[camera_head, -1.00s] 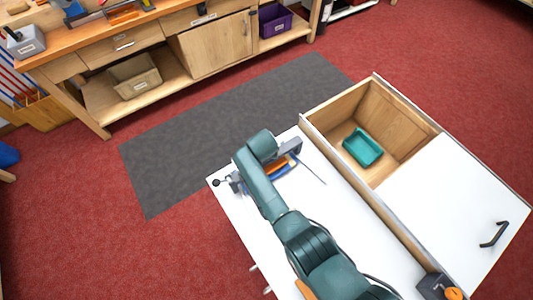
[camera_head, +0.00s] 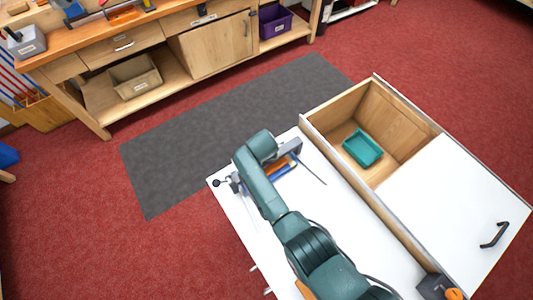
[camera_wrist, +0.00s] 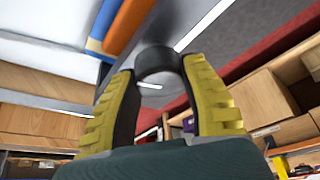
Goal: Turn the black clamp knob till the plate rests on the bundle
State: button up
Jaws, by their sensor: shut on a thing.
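In the wrist view, the yellow-padded fingers of my gripper (camera_wrist: 159,66) are closed on the sides of the round black clamp knob (camera_wrist: 156,60). The bundle, with orange and blue layers (camera_wrist: 127,24), lies just beyond the knob at the top of that view. In the head view, the bundle (camera_head: 281,169) shows in part beside my arm on the white bench top, near a grey clamp frame (camera_head: 291,147). My arm hides the knob there. I cannot tell the plate apart clearly, nor whether it touches the bundle.
A black ball on a small rod (camera_head: 216,183) stands at the bench's left corner. To the right, an open wooden compartment holds a teal tray (camera_head: 362,148), beside a white panel with a black handle (camera_head: 495,235). A wooden workbench (camera_head: 170,70) stands beyond the grey mat (camera_head: 230,125).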

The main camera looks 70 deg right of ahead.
jog(key=shift+w+d+r, duration=0.2)
jog(key=shift+r, duration=0.2)
jog(key=o, duration=1.2)
jog(key=shift+d, duration=0.1)
jog(key=shift+c, duration=0.2)
jog(key=shift+o, duration=0.5)
jog(key=shift+s+f, duration=0.15)
jog(key=shift+f, duration=0.1)
jog(key=v, duration=1.2)
jog(key=shift+a, duration=0.25)
